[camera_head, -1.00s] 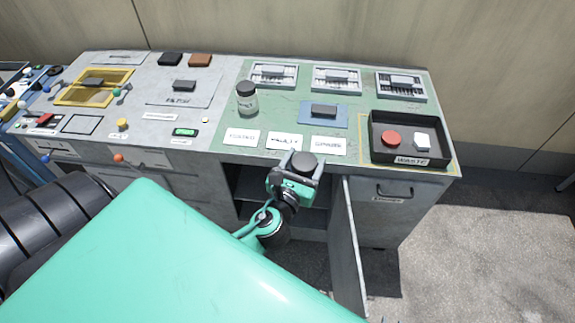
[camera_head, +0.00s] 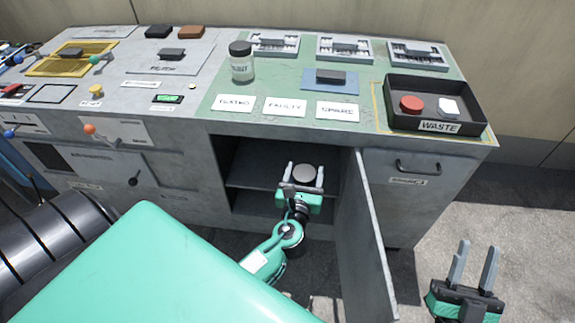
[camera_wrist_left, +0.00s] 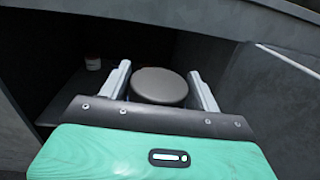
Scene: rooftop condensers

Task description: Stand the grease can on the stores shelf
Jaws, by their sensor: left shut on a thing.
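My left gripper (camera_head: 304,177) is shut on the grease can (camera_head: 304,173), whose round grey lid shows between the fingers. The lid also shows in the left wrist view (camera_wrist_left: 159,86); the can's body is mostly hidden by the gripper. The gripper is at the opening of the cabinet under the counter. The stores shelf (camera_head: 252,174) is a grey board inside that cabinet. I cannot tell whether the can touches it. My right gripper (camera_head: 474,262) is open and empty, over the floor at lower right.
The cabinet door (camera_head: 364,240) stands open right of my left gripper. Above, the counter holds a jar (camera_head: 241,63) and a black waste tray (camera_head: 437,127). Floor at the right is clear.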

